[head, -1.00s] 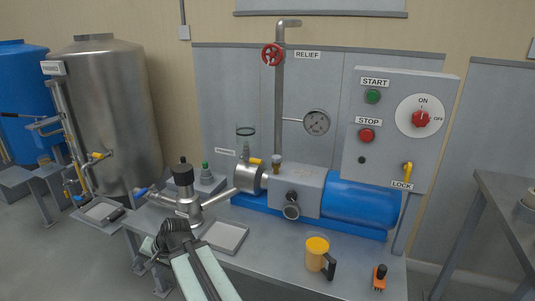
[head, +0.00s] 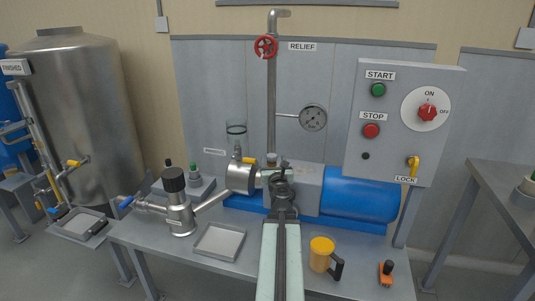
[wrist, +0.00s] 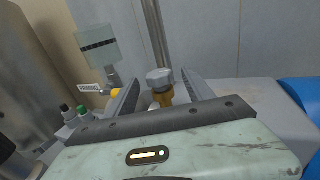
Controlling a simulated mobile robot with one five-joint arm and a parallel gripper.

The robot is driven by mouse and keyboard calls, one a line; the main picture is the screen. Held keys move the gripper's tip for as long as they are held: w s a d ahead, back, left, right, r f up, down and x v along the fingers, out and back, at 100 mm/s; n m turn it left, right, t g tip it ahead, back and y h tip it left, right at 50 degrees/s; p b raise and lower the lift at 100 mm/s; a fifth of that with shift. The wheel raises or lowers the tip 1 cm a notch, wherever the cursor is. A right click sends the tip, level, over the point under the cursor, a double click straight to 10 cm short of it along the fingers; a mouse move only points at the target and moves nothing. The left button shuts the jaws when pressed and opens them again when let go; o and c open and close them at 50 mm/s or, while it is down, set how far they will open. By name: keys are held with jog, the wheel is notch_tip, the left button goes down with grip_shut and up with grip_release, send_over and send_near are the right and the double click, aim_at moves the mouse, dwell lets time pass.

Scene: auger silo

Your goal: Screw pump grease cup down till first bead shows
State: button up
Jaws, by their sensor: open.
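The grease cup (wrist: 160,84) shows in the wrist view as a silver faceted cap over a brass-coloured body, standing upright on the pump. My gripper (head: 284,164) is in front of the cup in the head view and mostly hides it there. In the wrist view its open jaws (wrist: 160,74) stand to either side of the cup, with a gap on each side. The pump (head: 307,190) has a grey housing and a blue motor. I cannot make out a grease bead at the cup's base.
A clear sight glass (head: 236,132) and yellow-handled valve stand left of the cup, with the relief pipe (head: 271,105) behind. A black-capped steel strainer (head: 177,200), empty tray (head: 218,241), yellow mug (head: 321,254) and orange tool (head: 386,273) are on the bench. The control box (head: 402,120) is right.

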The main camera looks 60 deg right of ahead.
aim_at(270, 154)
jog(key=x, duration=0.7)
jog(key=shift+a, duration=0.1)
grip_shut()
jog(key=shift+w+n+t+y, duration=0.1)
jog(key=shift+n+t+y, duration=0.7)
jog(key=shift+t, duration=0.2)
jog(key=shift+w+a+n+t+y, duration=0.15)
jog(key=shift+a+n+t+y, duration=0.05)
jog(key=shift+n+t+y, duration=0.7)
jog(key=shift+a+y, duration=0.15)
jog(key=shift+y, duration=0.25)
grip_release()
jog(key=shift+a, duration=0.1)
